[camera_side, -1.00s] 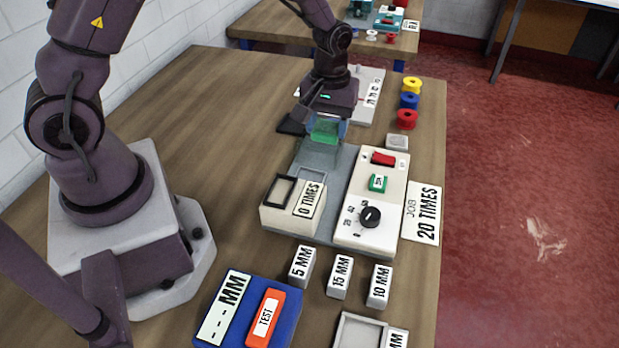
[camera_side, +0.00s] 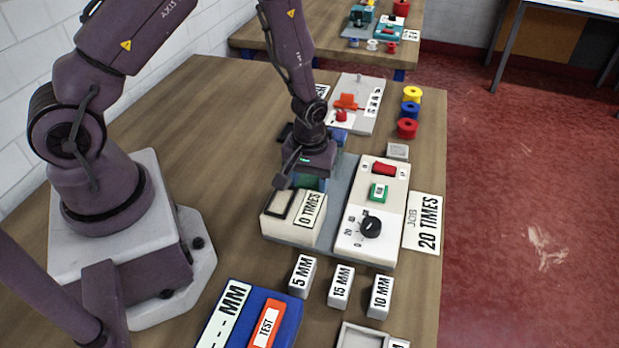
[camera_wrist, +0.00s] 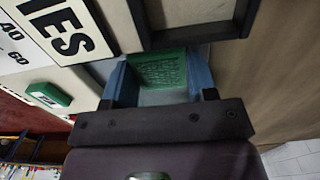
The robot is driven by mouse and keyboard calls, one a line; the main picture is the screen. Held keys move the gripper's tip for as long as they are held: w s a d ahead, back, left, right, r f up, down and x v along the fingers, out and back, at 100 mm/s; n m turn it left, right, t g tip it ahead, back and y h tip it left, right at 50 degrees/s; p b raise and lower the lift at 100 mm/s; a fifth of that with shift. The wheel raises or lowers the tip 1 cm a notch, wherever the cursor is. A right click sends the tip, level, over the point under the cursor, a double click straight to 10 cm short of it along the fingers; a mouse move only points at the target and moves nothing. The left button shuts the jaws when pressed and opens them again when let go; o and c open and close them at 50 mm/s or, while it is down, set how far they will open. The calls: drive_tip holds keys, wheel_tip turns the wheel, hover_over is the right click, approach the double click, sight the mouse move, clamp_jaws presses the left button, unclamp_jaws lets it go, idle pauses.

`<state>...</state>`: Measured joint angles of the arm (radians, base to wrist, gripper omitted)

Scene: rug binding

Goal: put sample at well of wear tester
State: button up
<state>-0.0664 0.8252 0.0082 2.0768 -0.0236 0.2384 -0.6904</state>
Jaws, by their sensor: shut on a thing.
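My gripper (camera_side: 309,180) is shut on the green sample, which shows between its two blue fingers in the wrist view (camera_wrist: 160,68). In the side view the sample is mostly hidden by the gripper. The gripper is over the grey bed of the wear tester (camera_side: 334,212), just behind the white box marked 0 TIMES. The well in that bed is hidden by the gripper in the side view. I cannot tell whether the sample touches the bed.
The tester's panel (camera_side: 374,212) with red switch, green button and dial stands right of the gripper. Coloured spools (camera_side: 408,128) stand behind right.

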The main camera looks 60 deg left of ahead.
drive_tip(key=shift+f, duration=0.1)
drive_tip(key=o, duration=0.9)
wheel_tip(320, 180, up, 12)
drive_tip(key=r, duration=0.1)
wheel_tip(320, 180, up, 13)
drive_tip(key=m+t, duration=0.3)
drive_tip(key=m, duration=0.1)
hover_over(309, 182)
drive_tip(key=s+d, duration=0.2)
drive_tip(key=s, duration=0.2)
drive_tip(key=shift+s+d+r+m+t, duration=0.1)
drive_tip(key=shift+s+r+m+t, duration=0.35)
drive_tip(key=shift+s+r+m, duration=0.7)
drive_tip(key=shift+s+d+r+m+t, duration=0.1)
drive_tip(key=shift+s+r+m+t, duration=0.35)
drive_tip(key=shift+s+r, duration=1.35)
drive_tip(key=shift+s+d+r+m+t, duration=0.1)
drive_tip(key=shift+s+r+m+t, duration=0.3)
drive_tip(key=shift+s+r+m, duration=1.05)
drive_tip(key=shift+s+f+n, duration=0.55)
drive_tip(key=shift+f, duration=0.05)
